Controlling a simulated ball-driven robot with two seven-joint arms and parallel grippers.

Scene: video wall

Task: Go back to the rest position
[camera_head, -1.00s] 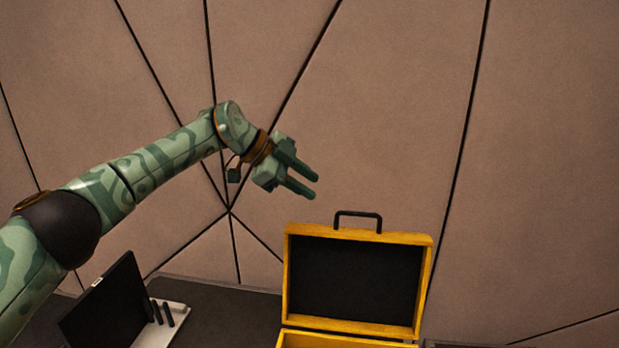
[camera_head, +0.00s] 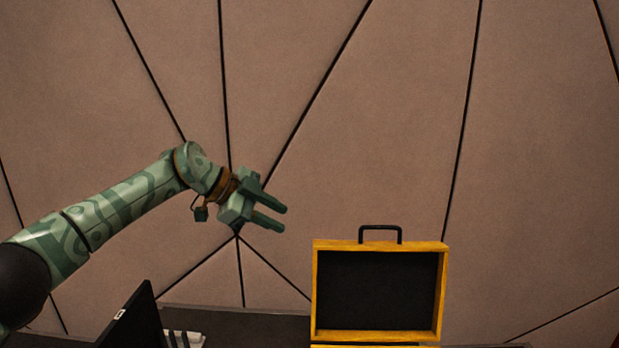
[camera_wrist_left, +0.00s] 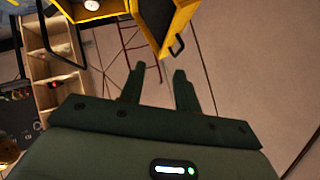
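My left gripper (camera_head: 284,219) is raised in front of the panelled wall in the head view, left of and a little above the open yellow case. Its two fingers are apart with nothing between them. They also show apart and empty in the left wrist view (camera_wrist_left: 160,72). The left arm comes in from the left side. My right gripper is in neither view.
The yellow case (camera_head: 318,290), lid upright with a black handle (camera_head: 380,228), stands on a dark surface (camera_head: 250,325). A dark screen (camera_head: 135,320) stands at lower left. The left wrist view shows wooden shelves (camera_wrist_left: 48,65) and a red ladder-like frame (camera_wrist_left: 128,50).

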